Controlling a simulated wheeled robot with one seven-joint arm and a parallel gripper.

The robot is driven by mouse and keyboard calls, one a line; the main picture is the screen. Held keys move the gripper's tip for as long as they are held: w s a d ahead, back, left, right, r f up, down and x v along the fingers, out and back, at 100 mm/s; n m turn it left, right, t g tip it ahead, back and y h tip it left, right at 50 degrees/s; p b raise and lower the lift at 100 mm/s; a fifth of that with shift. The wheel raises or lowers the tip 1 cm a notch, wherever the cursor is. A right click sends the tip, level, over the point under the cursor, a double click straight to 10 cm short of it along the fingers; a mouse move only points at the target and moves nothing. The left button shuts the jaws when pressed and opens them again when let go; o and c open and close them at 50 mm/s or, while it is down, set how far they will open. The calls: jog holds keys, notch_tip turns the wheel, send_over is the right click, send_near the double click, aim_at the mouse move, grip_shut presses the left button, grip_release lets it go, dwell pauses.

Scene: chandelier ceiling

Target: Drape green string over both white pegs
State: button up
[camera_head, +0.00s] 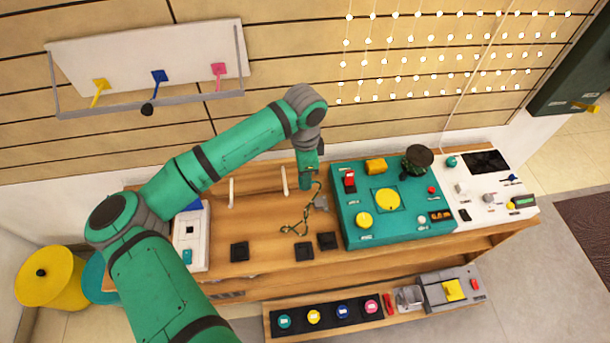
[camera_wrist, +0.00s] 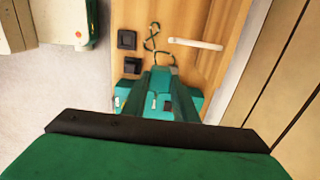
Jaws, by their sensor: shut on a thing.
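My gripper (camera_head: 312,184) is above the wooden bench, to the right of the two white pegs. It is shut on the green string (camera_head: 307,214), which hangs in loose, wavy loops below the fingers; whether its lower end touches the bench is unclear. The left white peg (camera_head: 231,193) and right white peg (camera_head: 284,181) stand upright and bare, apart from the string. In the wrist view, the string (camera_wrist: 152,40) shows beyond my gripper (camera_wrist: 164,70), with one white peg (camera_wrist: 196,43) to its right. The gripper's body hides the exact grasp point.
A green console (camera_head: 395,226) with knobs stands right of the string. Black square pads (camera_head: 304,251) lie along the bench (camera_head: 268,233) front. A white switch box (camera_head: 190,238) is at left. A wall rack (camera_head: 150,68) with coloured hooks is behind.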

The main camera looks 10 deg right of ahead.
jog(key=w, duration=0.7)
dwell(0.3)
jog(key=shift+d, duration=0.1)
jog(key=a+f, duration=0.1)
jog(key=a, duration=0.7)
jog(key=shift+a+f, duration=0.25)
jog(key=shift+a, duration=0.1)
dwell(0.3)
jog(key=shift+w, duration=0.1)
